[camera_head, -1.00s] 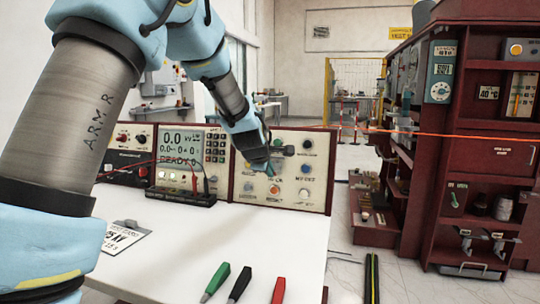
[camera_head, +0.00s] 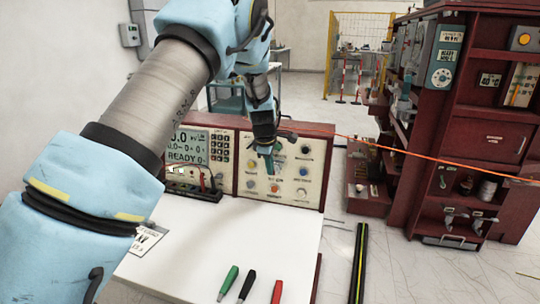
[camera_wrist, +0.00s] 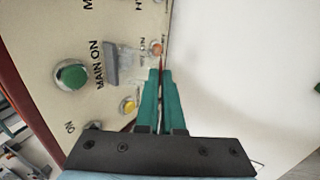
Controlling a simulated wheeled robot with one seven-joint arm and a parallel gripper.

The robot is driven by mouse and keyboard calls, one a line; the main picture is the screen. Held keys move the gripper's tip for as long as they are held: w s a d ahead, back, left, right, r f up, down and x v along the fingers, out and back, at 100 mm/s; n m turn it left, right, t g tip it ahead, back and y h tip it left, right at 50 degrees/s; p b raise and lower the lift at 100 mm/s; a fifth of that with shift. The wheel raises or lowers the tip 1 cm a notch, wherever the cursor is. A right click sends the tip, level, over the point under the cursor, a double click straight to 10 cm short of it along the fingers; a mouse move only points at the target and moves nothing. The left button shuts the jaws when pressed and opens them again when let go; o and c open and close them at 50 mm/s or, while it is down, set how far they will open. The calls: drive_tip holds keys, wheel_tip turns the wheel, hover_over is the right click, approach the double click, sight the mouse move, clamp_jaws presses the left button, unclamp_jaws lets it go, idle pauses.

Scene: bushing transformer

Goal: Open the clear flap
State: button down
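My gripper (camera_head: 269,170) hangs in front of the beige control panel (camera_head: 308,170) on the red-framed bench unit. In the wrist view its two teal fingers (camera_wrist: 160,73) lie together with only a thin line between them, and no object shows in them. A greyish see-through flap (camera_wrist: 128,58) stands on the panel beside the MAIN ON label, just up and left of the fingertips. A small orange button (camera_wrist: 157,48) is just beyond the tips. I cannot tell whether the fingers touch the flap. In the head view the flap is too small to make out.
A green button (camera_wrist: 71,74) and a yellow button (camera_wrist: 128,105) are on the panel left of my fingers. The white tabletop (camera_head: 220,245) is mostly clear, with green, black and red-handled tools (camera_head: 277,292) near its front edge. A red cabinet (camera_head: 480,115) stands right.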

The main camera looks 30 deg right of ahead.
drive_tip(key=r+g+y+p, duration=0.1)
drive_tip(key=p, duration=0.1)
drive_tip(key=r+g+p, duration=0.1)
drive_tip(key=p, duration=0.1)
drive_tip(key=shift+w+d+y, duration=0.15)
drive_tip(key=shift+w+y, duration=0.05)
drive_tip(key=shift+y, duration=0.2)
drive_tip(key=shift+w+d+r+g+y+p, duration=0.2)
drive_tip(key=shift+g+y+p, duration=0.3)
drive_tip(key=shift+p, duration=0.2)
drive_tip(key=shift+w+d+r+g+y+p, duration=0.1)
drive_tip(key=shift+r+g+y+p, duration=0.1)
drive_tip(key=shift+g+y+p, duration=0.4)
drive_tip(key=c, duration=1)
unclamp_jaws()
drive_tip(key=shift+c, duration=0.2)
drive_tip(key=shift+r, duration=0.2)
wheel_tip(320, 180, up, 10)
drive_tip(key=w+d+b, duration=0.1)
drive_tip(key=b, duration=0.2)
drive_tip(key=shift+r+b, duration=0.25)
drive_tip(key=shift+b, duration=0.05)
